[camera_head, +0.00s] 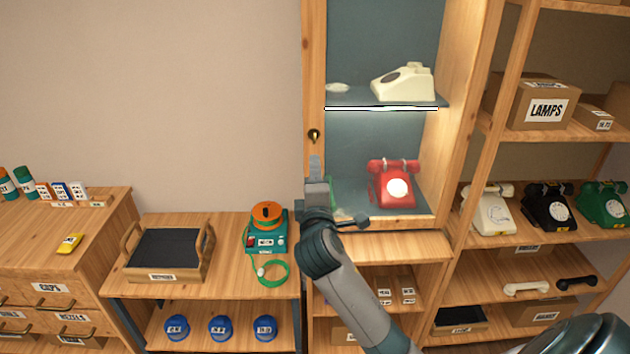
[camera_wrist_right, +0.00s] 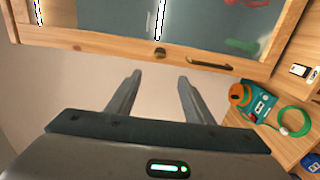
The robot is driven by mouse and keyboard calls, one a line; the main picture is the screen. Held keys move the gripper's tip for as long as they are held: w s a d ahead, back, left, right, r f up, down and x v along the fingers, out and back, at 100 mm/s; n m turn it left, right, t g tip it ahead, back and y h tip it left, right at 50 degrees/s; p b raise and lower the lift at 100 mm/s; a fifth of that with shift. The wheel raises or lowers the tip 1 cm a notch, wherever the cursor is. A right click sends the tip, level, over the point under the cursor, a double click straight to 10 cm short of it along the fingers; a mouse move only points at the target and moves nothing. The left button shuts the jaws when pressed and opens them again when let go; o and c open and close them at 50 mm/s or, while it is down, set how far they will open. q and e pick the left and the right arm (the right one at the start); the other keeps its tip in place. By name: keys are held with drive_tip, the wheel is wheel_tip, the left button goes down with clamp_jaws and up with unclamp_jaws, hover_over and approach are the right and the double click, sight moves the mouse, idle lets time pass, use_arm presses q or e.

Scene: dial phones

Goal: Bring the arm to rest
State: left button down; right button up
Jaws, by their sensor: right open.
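My right arm comes in from the lower right of the head view and reaches up to the display cabinet (camera_head: 440,150). My right gripper (camera_head: 316,165) is in front of the cabinet's left wooden upright, below a small dark knob (camera_head: 314,135). In the right wrist view the gripper (camera_wrist_right: 160,76) is open, with nothing between its fingers. A wood-framed glass panel with a round knob (camera_wrist_right: 160,52) and a bar handle (camera_wrist_right: 209,64) lies beyond the fingertips. A red dial phone (camera_head: 392,185) stands in the lower compartment, right of the gripper. My left gripper is not in view.
A cream phone (camera_head: 405,82) sits on the cabinet's upper shelf. Left of the cabinet, a teal device with an orange top (camera_head: 266,228) and a tray (camera_head: 168,252) stand on a bench. More phones (camera_head: 548,208) line the right shelves. The wall area left of the gripper is clear.

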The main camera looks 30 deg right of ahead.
idle(0.6)
